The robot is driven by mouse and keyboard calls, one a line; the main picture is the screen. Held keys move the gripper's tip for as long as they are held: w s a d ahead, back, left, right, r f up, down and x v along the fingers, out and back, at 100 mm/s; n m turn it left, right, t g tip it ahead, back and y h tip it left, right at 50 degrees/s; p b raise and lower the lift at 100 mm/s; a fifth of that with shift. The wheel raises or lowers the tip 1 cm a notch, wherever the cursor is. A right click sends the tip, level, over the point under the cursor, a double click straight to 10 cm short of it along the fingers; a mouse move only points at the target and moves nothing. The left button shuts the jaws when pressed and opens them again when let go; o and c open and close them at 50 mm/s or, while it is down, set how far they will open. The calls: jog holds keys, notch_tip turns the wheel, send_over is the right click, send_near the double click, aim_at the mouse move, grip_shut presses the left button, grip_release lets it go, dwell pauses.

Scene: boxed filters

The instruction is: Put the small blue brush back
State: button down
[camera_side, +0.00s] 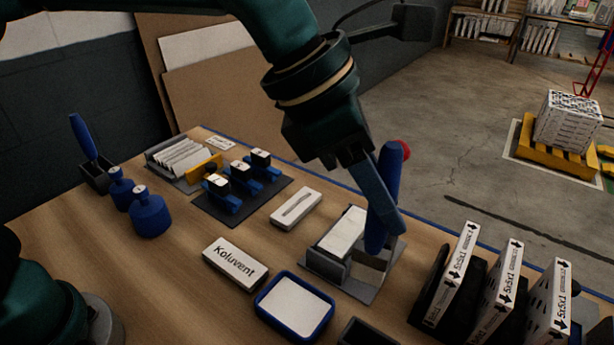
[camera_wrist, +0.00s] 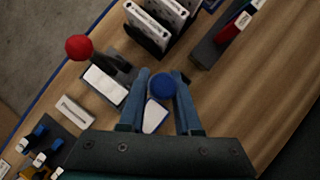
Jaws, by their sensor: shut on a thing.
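My gripper (camera_side: 386,212) is shut on the small blue brush (camera_side: 391,168) and holds it roughly upright, slightly tilted. In the side view it is in front of the grey fixture (camera_side: 345,283), with its rounded lower end overlapping the fixture; I cannot tell if they touch. In the wrist view the round blue end of the brush (camera_wrist: 162,87) shows between the two fingers (camera_wrist: 162,98). A small dark open box (camera_side: 366,332) shows partly at the bottom edge. Another blue handle (camera_side: 83,137) stands in a dark holder (camera_side: 97,178) at the far left.
A red knob (camera_side: 403,149) rises by the fixture. A blue tray with a white pad (camera_side: 294,306) and a Koluvent box (camera_side: 235,263) lie in front. Upright filters (camera_side: 505,280) stand at right. Blue bottles (camera_side: 150,214) and a dark mat (camera_side: 230,212) are at left.

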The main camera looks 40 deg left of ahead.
aim_at(370, 262)
jog(key=s+d+f+m, duration=0.1)
jog(key=s+d+f, duration=0.2)
jog(key=f, duration=0.6)
jog(key=shift+s+d+f+m+g+h, duration=0.3)
jog(key=shift+s+g, duration=0.1)
jog(key=shift+s, duration=0.3)
jog(key=c, duration=0.6)
grip_release()
